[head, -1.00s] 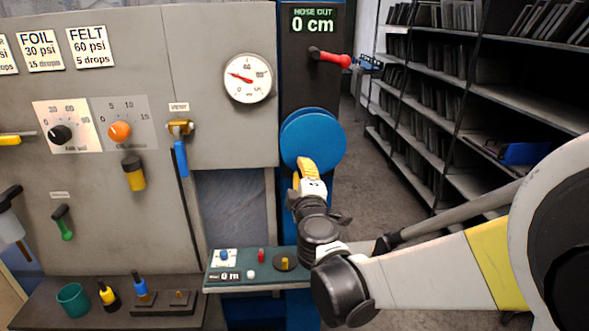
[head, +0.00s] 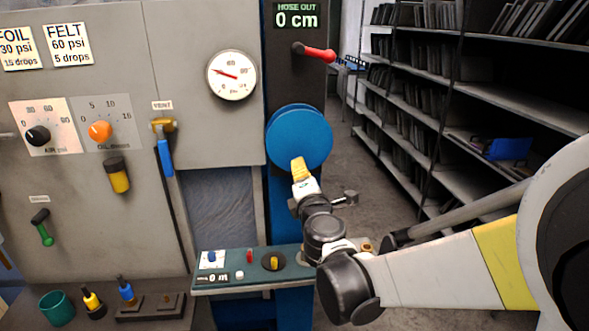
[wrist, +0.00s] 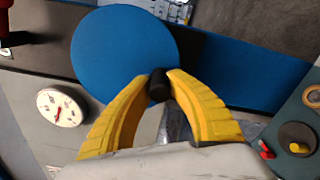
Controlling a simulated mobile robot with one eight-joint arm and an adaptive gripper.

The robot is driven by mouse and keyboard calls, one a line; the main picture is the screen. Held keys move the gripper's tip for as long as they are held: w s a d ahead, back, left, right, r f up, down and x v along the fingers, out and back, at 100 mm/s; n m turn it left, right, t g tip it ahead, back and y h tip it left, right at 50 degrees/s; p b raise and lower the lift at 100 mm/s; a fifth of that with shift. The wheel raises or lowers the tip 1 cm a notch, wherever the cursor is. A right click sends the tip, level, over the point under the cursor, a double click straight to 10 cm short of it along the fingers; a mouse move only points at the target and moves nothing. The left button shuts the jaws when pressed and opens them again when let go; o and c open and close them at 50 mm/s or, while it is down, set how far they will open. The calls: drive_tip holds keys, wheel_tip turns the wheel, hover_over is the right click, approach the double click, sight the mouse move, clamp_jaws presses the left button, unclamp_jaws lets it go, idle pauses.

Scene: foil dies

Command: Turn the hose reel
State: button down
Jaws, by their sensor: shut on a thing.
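The hose reel is a blue disc (head: 300,136) on the dark and blue post, and it fills the upper middle of the wrist view (wrist: 120,50). My gripper (head: 298,163) is at the lower edge of the disc. In the wrist view its yellow fingers are shut on a small black knob (wrist: 158,88) at the disc's edge. The knob is hidden behind the fingers in the head view. The HOSE OUT display (head: 297,16) above reads 0 cm.
A red-handled lever (head: 316,53) is above the reel. A round gauge (head: 231,75) is to its left. A small green control shelf (head: 250,268) with buttons and knobs is below my gripper. Shelving (head: 450,110) stands on the right, with open floor before it.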

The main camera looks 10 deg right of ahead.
idle(0.4)
drive_tip(key=c, duration=1.3)
unclamp_jaws()
drive_tip(key=shift+w+d, duration=0.1)
drive_tip(key=shift+o, duration=0.2)
drive_tip(key=s, duration=1.2)
